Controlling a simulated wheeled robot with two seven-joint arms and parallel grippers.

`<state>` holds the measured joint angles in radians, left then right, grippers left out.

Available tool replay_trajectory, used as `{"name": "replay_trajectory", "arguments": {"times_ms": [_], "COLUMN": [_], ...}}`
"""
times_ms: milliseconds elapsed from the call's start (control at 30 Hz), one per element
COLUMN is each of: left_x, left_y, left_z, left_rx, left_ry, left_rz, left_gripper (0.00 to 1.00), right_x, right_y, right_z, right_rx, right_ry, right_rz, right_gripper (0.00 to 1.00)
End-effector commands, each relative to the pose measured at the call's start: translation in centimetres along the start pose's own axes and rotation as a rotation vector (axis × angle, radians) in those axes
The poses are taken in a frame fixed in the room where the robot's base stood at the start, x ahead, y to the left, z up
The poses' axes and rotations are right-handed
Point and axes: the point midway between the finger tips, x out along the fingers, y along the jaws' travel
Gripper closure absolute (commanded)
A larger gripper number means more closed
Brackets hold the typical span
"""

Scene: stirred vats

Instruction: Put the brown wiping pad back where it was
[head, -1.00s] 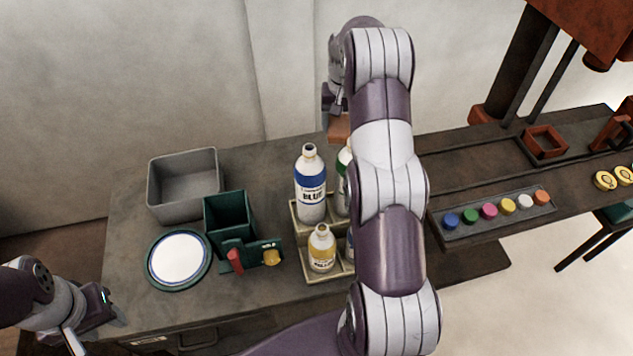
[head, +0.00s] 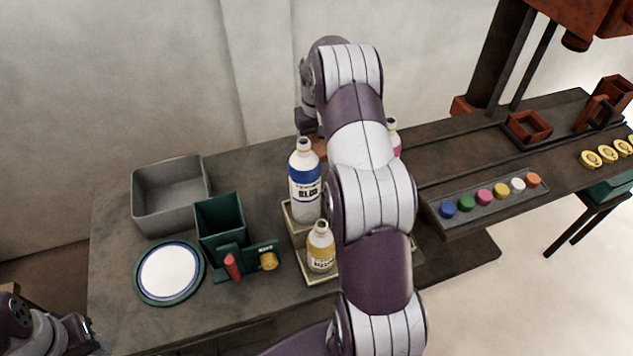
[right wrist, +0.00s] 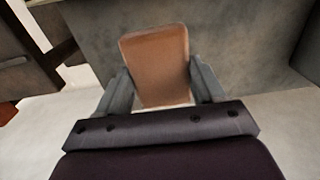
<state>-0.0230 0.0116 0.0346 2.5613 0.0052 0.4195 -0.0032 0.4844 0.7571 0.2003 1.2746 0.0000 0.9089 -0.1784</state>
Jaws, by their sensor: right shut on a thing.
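The brown wiping pad (right wrist: 157,62) is held between the two fingers of my right gripper (right wrist: 160,88) in the right wrist view. In the head view a small part of the pad (head: 319,146) shows behind the blue-labelled bottle, and my right arm hides most of that area. The pad is at the back of the bench; I cannot tell whether it touches the top. My left gripper (head: 92,346) is at the lower left corner of the head view, partly cut off, and its fingers are not clear.
A grey bin (head: 172,195), a green container (head: 219,230) and a white round plate (head: 169,272) stand at the left. A blue-labelled bottle (head: 305,183) and a yellow-labelled bottle (head: 321,247) stand in a stepped rack. A strip of coloured knobs (head: 490,197) lies at the right.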

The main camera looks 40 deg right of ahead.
Motion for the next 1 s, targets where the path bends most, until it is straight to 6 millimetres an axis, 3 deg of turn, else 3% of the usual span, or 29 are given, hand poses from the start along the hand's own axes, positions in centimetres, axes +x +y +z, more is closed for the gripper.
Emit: {"name": "replay_trajectory", "arguments": {"times_ms": [100,200,533,933,967,1000], "left_x": [-0.7,-0.8,-0.9,-0.5,-0.7,-0.7], "left_y": [0.0,0.0,0.0,0.0,0.0,0.0], "left_z": [-0.2,-0.2,-0.2,-0.2,-0.2,-0.2], "left_rx": [0.000,0.000,0.000,0.000,0.000,0.000], "left_ry": [0.004,0.004,0.004,0.003,0.003,0.003], "left_rz": [0.000,0.000,0.000,0.000,0.000,0.000], "left_gripper": [0.58,0.58,0.58,0.58,0.58,0.58], "right_x": [3.8,6.0,10.7,11.9,11.7,11.7], "right_y": [0.0,0.0,0.0,0.0,0.0,0.0], "right_z": [0.1,0.0,0.1,0.0,0.0,0.0], "right_rx": [0.000,0.001,0.001,0.001,0.001,0.001], "right_ry": [-0.006,-0.002,-0.003,0.000,0.000,0.000], "right_rz": [-0.001,0.000,-0.001,0.000,0.000,0.000], "right_gripper": [0.60,0.60,0.60,0.60,0.22,0.09]}}
